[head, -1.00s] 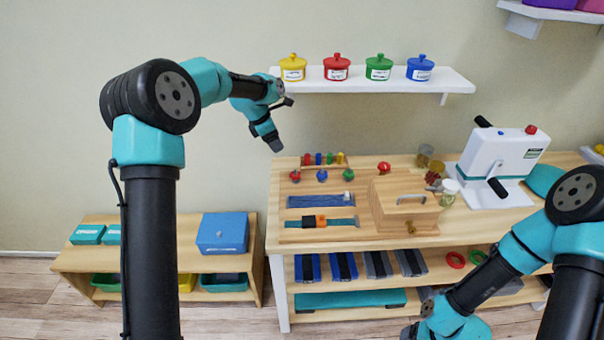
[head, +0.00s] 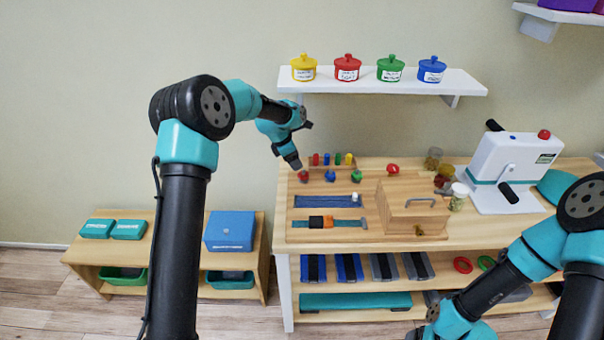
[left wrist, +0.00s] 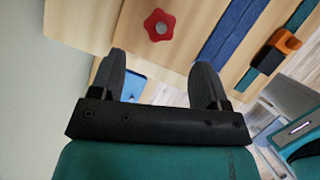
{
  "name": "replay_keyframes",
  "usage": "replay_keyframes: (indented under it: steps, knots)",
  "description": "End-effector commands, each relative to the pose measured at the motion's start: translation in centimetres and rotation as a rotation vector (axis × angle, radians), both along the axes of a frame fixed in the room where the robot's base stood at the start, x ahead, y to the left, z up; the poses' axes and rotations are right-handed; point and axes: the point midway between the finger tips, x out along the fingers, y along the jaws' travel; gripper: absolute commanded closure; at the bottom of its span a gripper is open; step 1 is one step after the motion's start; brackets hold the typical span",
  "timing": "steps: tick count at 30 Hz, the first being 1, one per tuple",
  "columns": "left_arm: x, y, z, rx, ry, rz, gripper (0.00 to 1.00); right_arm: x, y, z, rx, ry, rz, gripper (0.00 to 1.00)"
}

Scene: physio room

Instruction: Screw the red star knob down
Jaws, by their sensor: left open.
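The red star knob (head: 303,177) is at the left end of a row of knobs on the wooden board on the bench. In the left wrist view it is a red star (left wrist: 158,25) with a grey centre, standing on a pale wood face. My left gripper (head: 296,166) is just above and slightly left of the knob in the head view. In the left wrist view its two dark fingers (left wrist: 163,68) are apart with nothing between them, and the knob lies beyond their tips. My right arm shows at lower right, its gripper out of view.
A blue knob (head: 330,176) and a green knob (head: 356,176) stand to the right of the red one. Several coloured pegs rise behind them. A wooden box (head: 408,213) stands to the right.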

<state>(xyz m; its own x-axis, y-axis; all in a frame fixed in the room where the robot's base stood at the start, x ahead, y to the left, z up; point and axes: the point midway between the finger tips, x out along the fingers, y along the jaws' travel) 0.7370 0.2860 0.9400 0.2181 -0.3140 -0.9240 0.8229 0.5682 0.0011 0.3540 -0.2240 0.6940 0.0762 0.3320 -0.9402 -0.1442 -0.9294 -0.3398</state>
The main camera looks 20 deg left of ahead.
Motion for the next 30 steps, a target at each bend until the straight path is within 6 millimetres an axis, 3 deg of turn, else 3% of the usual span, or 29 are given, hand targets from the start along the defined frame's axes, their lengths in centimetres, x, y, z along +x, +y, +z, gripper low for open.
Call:
replay_keyframes:
  steps: [9,15,26,30]
  knots:
    - [1.1,-1.7,-5.1,0.001,0.003,-0.001,0.31,0.0,0.0,0.0,0.000,0.000,0.000,0.24]
    - [1.7,-2.4,-7.1,0.001,0.001,0.000,0.31,0.0,0.0,0.0,0.000,0.000,0.000,0.24]
    - [1.8,-2.6,-7.5,0.001,-0.001,0.000,0.31,0.0,0.0,0.0,0.000,0.000,0.000,0.24]
    - [1.8,-2.6,-7.5,0.001,-0.001,0.000,0.42,0.0,0.0,0.0,0.000,0.000,0.000,0.24]
